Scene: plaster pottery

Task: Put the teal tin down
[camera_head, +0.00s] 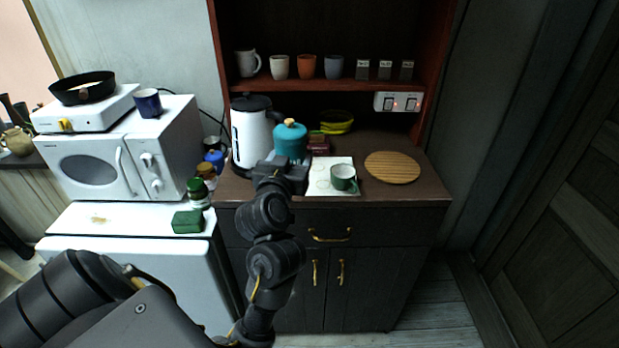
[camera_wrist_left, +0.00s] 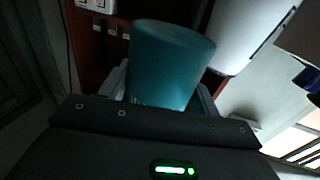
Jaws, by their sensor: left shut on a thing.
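The teal tin (camera_head: 290,141), a round can with a tan knob on its lid, stands upright in the head view at the front of the dark cabinet top (camera_head: 432,184). My left gripper (camera_head: 284,166) is shut on it from the front. In the left wrist view the tin (camera_wrist_left: 170,62) fills the space between the fingers (camera_wrist_left: 162,95). Its base is hidden behind the gripper in the head view, so I cannot tell whether it touches the cabinet top. My right gripper is not in view.
A white kettle (camera_head: 251,135) stands close to the tin's left. A round wooden board (camera_head: 392,168) lies farther right. Dark red boxes (camera_head: 319,145) are behind. Bare cabinet top shows around the board.

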